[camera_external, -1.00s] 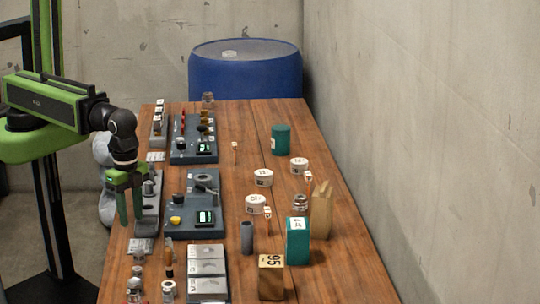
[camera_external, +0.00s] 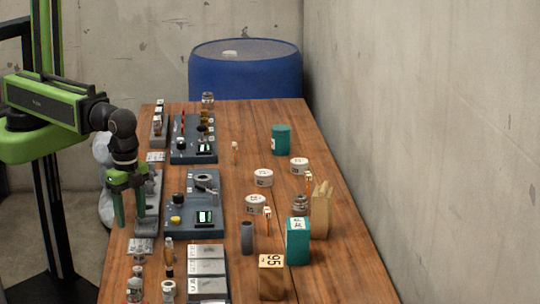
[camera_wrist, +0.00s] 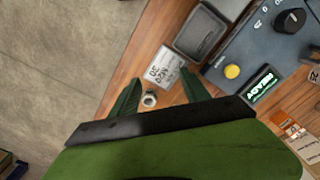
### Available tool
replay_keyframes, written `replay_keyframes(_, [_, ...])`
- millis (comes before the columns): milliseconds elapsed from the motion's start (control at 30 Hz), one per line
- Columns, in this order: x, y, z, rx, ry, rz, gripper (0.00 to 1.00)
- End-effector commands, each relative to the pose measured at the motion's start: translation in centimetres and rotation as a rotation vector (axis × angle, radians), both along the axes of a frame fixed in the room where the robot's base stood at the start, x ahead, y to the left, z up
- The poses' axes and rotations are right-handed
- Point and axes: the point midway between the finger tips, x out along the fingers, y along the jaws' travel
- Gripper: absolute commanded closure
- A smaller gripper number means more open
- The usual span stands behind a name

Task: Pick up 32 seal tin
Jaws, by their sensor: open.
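Several white round tins with small labels stand on the wooden table in the external view: a front one (camera_external: 255,204), a middle one (camera_external: 263,177) and a back one (camera_external: 299,165). Their label print is too small to read, so I cannot tell which is 32. My gripper (camera_external: 130,218) is open, pointing down at the table's left edge, left of all these tins and well apart from them. No round white tin is clearly seen there.
A grey tray (camera_external: 149,220) and dark blue device panels (camera_external: 180,228) lie right of my gripper. A printed card (camera_wrist: 163,68) lies ahead of the fingers. A teal box (camera_external: 298,241), wooden block (camera_external: 271,278) and tan holder (camera_external: 321,211) stand near the tins.

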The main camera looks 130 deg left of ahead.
Motion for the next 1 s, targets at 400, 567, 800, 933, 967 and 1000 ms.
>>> replay_keyframes(400, [0.0,0.0,0.0,0.0,0.0,0.002,0.24])
replay_keyframes(567, [0.4,0.0,0.0,0.0,0.0,0.119,0.24])
replay_keyframes(800, [8.6,5.5,1.8,0.0,0.0,0.543,0.24])
replay_keyframes(933, [11.8,14.6,3.8,0.0,0.0,0.809,0.24])
replay_keyframes(967, [12.2,17.1,4.3,0.0,0.0,0.868,0.24])
replay_keyframes(1000, [12.6,20.6,5.0,0.0,0.0,0.945,0.24])
